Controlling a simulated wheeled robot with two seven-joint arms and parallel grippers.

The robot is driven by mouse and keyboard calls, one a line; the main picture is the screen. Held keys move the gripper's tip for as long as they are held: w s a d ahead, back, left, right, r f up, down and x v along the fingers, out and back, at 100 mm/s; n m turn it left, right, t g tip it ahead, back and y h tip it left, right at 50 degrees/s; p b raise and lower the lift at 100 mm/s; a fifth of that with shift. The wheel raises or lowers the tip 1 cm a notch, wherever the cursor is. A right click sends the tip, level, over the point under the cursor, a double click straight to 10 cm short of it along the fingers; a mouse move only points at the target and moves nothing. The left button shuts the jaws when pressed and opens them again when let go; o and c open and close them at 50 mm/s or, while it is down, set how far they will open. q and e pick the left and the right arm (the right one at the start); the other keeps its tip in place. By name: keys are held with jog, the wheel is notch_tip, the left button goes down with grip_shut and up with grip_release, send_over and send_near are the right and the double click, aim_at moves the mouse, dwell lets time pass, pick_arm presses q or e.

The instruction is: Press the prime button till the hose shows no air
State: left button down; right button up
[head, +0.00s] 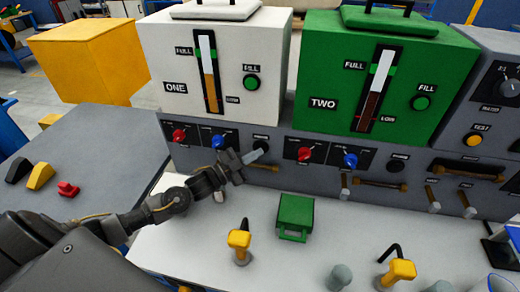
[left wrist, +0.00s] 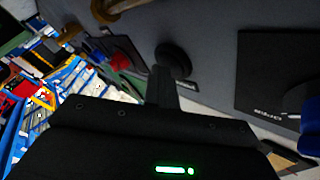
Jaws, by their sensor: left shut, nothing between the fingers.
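A black round button (head: 261,137) sits on the grey panel below the white tank ONE; its label is too small to read. A second such button (head: 398,163) sits below the green tank TWO. My left gripper (head: 256,155) is shut and empty, its tip just in front of and below the first button. In the left wrist view the closed fingers (left wrist: 163,86) point at the black button (left wrist: 173,60); I cannot tell whether they touch. A brownish hose (head: 378,184) runs below the second button. The hose (head: 264,167) below the first is mostly hidden by my gripper. My right gripper is out of view.
Red knob (head: 179,135) and blue knob (head: 217,141) stand left of the first button; another red knob (head: 304,154) is to its right. A green block (head: 295,217) and yellow-topped handles (head: 239,240) stand on the white counter (head: 190,245).

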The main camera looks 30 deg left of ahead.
pick_arm(q)
jog(key=shift+s+d+p, duration=0.2)
jog(key=shift+s+p, duration=0.25)
jog(key=shift+s, duration=0.3)
jog(key=shift+s+d+p, duration=0.2)
jog(key=shift+s+p, duration=0.2)
jog(key=shift+s, duration=0.4)
jog(key=shift+s+d+p, duration=0.25)
jog(key=shift+s+p, duration=0.1)
jog(key=shift+s, duration=0.5)
jog(key=shift+s+d+p, duration=0.2)
jog(key=shift+s+p, duration=0.2)
jog(key=shift+s, duration=0.4)
